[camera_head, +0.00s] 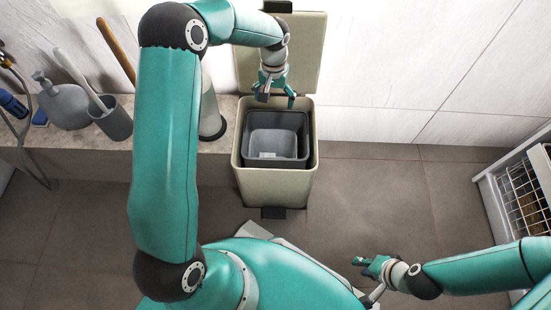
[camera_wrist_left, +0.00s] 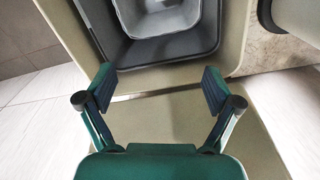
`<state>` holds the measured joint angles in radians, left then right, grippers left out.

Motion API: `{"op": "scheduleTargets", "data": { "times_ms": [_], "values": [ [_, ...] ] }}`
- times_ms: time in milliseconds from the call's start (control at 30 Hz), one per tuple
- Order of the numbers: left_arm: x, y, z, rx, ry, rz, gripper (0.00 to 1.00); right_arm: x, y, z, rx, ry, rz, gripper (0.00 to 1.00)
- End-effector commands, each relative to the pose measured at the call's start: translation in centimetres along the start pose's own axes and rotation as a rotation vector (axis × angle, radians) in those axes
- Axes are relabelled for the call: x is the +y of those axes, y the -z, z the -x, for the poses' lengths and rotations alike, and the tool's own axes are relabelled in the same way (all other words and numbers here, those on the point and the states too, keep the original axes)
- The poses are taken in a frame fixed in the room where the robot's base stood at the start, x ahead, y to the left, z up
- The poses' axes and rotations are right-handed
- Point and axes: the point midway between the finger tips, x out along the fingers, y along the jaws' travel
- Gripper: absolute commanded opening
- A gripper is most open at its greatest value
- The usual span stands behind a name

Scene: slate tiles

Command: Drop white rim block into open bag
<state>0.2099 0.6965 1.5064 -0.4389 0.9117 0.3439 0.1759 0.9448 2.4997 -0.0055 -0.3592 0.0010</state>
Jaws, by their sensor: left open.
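A beige bin (camera_head: 236,160) stands open with its lid (camera_head: 305,55) raised against the wall. Inside it is a dark grey liner (camera_head: 304,125) around a lighter grey inner container (camera_head: 275,143). A small pale patch (camera_head: 267,155) shows low in the inner container; I cannot tell whether it is the white rim block. No open bag can be clearly made out. My left gripper (camera_head: 277,99) is open and empty at the bin's rear edge by the lid. In the left wrist view its spread fingers (camera_wrist_left: 160,82) have nothing between them. My right gripper (camera_head: 372,268) is low over the floor, its jaws unclear.
A stone ledge (camera_head: 100,155) on the left holds a grey soap dispenser (camera_head: 64,103), a cup (camera_head: 114,122) with a brush and a tall holder (camera_head: 211,110). A white cabinet with a wire basket (camera_head: 524,195) is at the right. The tiled floor (camera_head: 390,200) between is clear.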

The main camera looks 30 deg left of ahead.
Motion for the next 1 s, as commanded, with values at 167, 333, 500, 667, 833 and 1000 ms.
{"op": "scheduleTargets", "data": {
  "times_ms": [167, 333, 500, 667, 833, 1000],
  "values": [
    [0.0, 0.1, 3.7, 0.003, -0.001, 0.001, 0.91, 0.0, 0.0, 0.0, 0.000, 0.000, 0.000, 0.31],
    [0.0, 0.1, 6.0, 0.001, 0.000, 0.001, 0.91, 0.0, 0.0, 0.0, 0.000, 0.000, 0.000, 0.31],
    [0.0, 0.1, 6.8, -0.002, -0.001, 0.001, 0.91, 0.0, 0.0, 0.0, 0.000, 0.000, 0.000, 0.31],
    [0.0, 0.1, 6.9, -0.002, -0.001, 0.001, 0.91, 0.0, 0.0, 0.0, 0.000, 0.000, 0.000, 0.31],
    [0.1, 0.1, 6.9, -0.002, -0.001, 0.000, 0.91, 0.0, 0.0, -0.1, 0.000, 0.000, 0.000, 0.31],
    [0.1, 0.1, 6.9, -0.001, 0.000, -0.001, 0.91, 0.0, 0.0, -0.1, 0.000, 0.000, 0.000, 0.31]
  ]
}}
